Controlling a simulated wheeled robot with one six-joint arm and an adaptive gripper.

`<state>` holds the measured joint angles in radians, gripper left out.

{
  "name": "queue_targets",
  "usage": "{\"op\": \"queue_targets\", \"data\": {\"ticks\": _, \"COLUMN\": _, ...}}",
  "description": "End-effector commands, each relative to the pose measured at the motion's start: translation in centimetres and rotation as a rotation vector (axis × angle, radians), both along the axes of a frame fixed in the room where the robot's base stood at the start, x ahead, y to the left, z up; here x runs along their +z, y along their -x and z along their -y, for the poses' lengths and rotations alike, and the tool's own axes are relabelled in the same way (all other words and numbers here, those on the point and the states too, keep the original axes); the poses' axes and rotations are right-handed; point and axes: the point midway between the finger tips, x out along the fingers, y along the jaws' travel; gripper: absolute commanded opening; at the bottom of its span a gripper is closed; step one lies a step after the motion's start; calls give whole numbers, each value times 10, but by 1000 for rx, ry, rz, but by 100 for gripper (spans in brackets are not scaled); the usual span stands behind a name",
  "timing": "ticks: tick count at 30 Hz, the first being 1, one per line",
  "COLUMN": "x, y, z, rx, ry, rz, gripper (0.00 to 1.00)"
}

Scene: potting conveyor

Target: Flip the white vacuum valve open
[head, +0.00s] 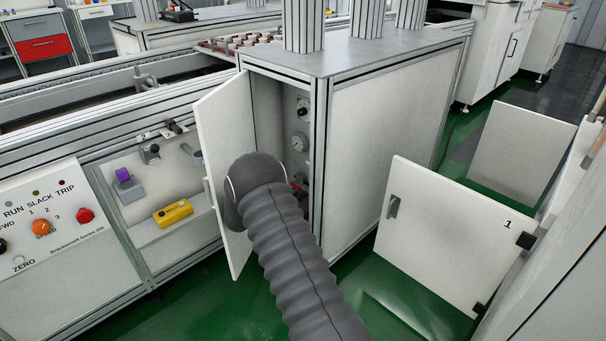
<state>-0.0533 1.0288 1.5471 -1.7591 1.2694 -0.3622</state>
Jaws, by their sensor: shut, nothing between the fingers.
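The open cabinet (390,140) stands in the middle of the head view, with its door (228,135) swung out to the left. Inside are a round dial gauge (299,142), a black knob (304,109) above it and a small red part (297,186) below it. I cannot make out a white valve; my arm covers the lower part of the opening. My grey sleeved arm reaches up to the opening from the bottom of the picture. Its rounded end is in front of the cabinet, beside the door. My gripper is hidden behind it.
A panel (40,225) with an orange knob and red button is at left. A yellow box (173,213) and a purple-topped part (128,185) sit in the bay left of the door. Another open door (455,230), marked 1, stands at right. Green floor lies between.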

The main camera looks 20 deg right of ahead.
Motion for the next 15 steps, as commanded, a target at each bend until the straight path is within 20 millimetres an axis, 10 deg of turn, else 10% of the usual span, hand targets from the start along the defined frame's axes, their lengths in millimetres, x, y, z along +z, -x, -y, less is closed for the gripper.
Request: {"op": "queue_targets", "data": {"ticks": 15, "x": -41, "y": -42, "z": 41, "rx": -47, "ry": 512, "rz": -19, "gripper": 0}}
